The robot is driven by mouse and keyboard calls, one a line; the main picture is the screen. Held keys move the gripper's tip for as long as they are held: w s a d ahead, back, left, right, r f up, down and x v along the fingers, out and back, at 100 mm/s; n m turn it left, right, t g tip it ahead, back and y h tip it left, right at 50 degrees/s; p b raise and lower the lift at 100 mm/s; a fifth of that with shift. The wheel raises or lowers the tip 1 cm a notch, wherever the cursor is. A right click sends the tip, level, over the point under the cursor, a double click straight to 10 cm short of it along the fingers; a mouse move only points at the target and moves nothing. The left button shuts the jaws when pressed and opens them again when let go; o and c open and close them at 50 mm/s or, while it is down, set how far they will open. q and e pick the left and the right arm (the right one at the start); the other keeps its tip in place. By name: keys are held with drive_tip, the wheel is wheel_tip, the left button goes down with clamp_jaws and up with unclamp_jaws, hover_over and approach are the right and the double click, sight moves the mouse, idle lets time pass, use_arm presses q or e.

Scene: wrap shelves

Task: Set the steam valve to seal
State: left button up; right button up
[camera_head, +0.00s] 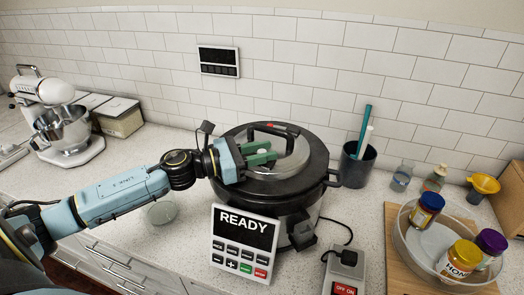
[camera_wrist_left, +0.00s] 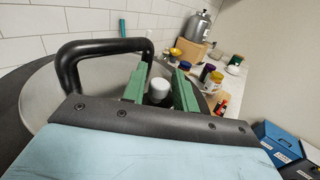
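The pressure cooker (camera_head: 318,165) is a black pot with a metal lid and an arched black handle, which also shows in the wrist view (camera_wrist_left: 75,65). A small white knob, which looks like the steam valve (camera_wrist_left: 159,88), stands on the lid beside the handle. My left gripper (camera_head: 265,152) is over the lid with its green fingers apart. In the wrist view its fingers (camera_wrist_left: 160,92) are on either side of the knob; contact is not clear. The knob's setting marks cannot be read. My right gripper is in neither view.
A control panel (camera_head: 245,243) reading READY stands in front of the cooker, with an OFF/ON switch box (camera_head: 343,271) nearby. A dark cup (camera_head: 357,165) stands right of the cooker. A clear bowl (camera_head: 403,222) with jars is farther right. A mixer (camera_head: 45,92) stands far left.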

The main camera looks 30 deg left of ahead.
use_arm(q)
clamp_jaws()
drive_tip(key=shift+a+f+b, duration=0.15)
drive_tip(key=shift+a+b, duration=0.25)
drive_tip(key=shift+b, duration=0.05)
drive_tip(key=shift+s+a+b, duration=0.1)
drive_tip(key=shift+a+b, duration=0.65)
drive_tip(key=shift+a, duration=0.2)
drive_tip(key=shift+r, duration=0.2)
drive_tip(key=shift+o, duration=1.5)
unclamp_jaws()
drive_tip(key=shift+a, duration=0.15)
drive_tip(key=shift+s, duration=0.1)
